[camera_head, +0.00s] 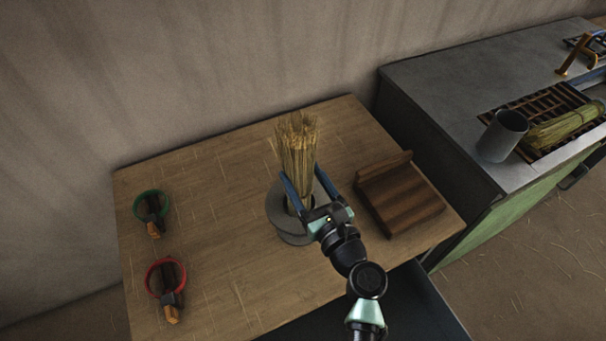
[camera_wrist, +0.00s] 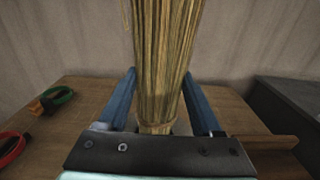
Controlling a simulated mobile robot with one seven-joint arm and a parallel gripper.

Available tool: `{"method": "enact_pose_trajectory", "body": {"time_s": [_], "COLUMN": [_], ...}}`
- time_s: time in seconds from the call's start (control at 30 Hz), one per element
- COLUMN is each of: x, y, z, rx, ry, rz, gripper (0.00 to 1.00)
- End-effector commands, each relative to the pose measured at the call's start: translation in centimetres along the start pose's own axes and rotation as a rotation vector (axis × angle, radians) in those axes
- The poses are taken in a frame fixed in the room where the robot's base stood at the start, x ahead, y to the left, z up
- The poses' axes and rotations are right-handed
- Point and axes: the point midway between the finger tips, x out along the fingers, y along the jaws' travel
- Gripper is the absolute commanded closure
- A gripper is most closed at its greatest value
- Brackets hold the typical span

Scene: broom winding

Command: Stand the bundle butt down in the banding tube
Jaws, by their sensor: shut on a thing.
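A straw bundle (camera_head: 297,150) stands close to upright with its bushy end up, over a round grey fixture (camera_head: 284,214) on the wooden table, which appears to be the banding tube. My gripper (camera_head: 304,190) has its blue fingers on either side of the bundle's lower part and is shut on it. In the wrist view the bundle (camera_wrist: 162,70) rises between the two fingers, with a tie low on it. The bundle's butt is hidden by my gripper and the fixture, so I cannot tell how deep it sits.
A green ring tool (camera_head: 151,205) and a red ring tool (camera_head: 165,280) lie on the table's left. A brown wooden stand (camera_head: 398,194) is on the right. On the grey counter (camera_head: 440,85) are a grey cup (camera_head: 502,136) and another straw bundle (camera_head: 566,127) on a grate.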

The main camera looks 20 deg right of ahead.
Motion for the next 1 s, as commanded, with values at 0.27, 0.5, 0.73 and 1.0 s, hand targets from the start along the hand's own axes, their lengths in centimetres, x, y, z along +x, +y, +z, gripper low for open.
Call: {"method": "enact_pose_trajectory", "body": {"time_s": [0.27, 0.5, 0.73, 1.0], "x": [0.0, 0.0, -2.2, -8.2], "y": [0.0, 0.0, 0.0, 0.0], "z": [0.1, 0.0, -0.1, -0.2], "rx": [0.0, 0.0, 0.002, 0.0], "ry": [-0.001, 0.0, 0.002, 0.003], "rz": [0.0, 0.0, -0.002, -0.002], "gripper": [0.03, 0.0, 0.0, 0.0]}}
